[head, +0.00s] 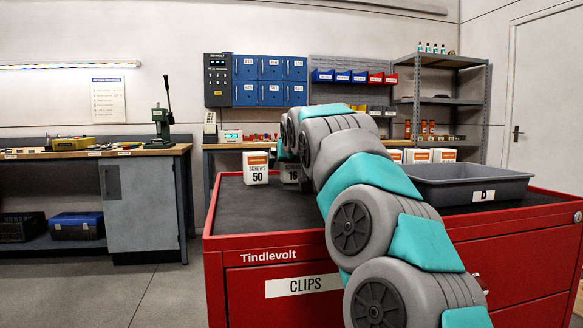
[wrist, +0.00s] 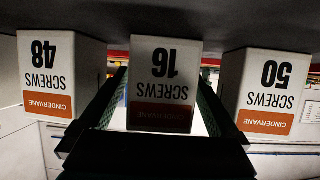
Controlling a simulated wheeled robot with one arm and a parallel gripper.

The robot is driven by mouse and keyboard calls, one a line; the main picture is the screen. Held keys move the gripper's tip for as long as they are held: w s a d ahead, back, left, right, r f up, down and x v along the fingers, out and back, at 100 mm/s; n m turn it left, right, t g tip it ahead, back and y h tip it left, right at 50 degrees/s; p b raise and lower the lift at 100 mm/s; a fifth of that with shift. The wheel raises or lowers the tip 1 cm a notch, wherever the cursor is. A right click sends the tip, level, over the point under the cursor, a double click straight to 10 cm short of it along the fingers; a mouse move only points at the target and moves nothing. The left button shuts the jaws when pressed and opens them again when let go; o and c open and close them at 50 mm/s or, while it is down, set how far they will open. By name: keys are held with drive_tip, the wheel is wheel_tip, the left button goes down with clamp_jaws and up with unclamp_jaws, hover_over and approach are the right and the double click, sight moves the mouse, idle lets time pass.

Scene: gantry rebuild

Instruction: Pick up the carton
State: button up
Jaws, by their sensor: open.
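Several white cartons with orange bands stand on the red cabinet's dark top. In the wrist view, which is upside down, the "SCREWS 16" carton (wrist: 163,75) is in the middle. The "SCREWS 48" carton (wrist: 48,75) is at left and the "SCREWS 50" carton (wrist: 268,90) at right. My gripper (wrist: 162,98) is open and empty, its dark green fingers on either side of the 16 carton's outline. I cannot tell how far they reach along it.
A grey tray (head: 470,183) stands on the right of the red cabinet (head: 270,254). More white cartons (head: 417,156) show right of my arm, their numbers unreadable. The cabinet top's front left is clear. A workbench (head: 150,152) stands at left.

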clamp_jaws()
idle(0.6)
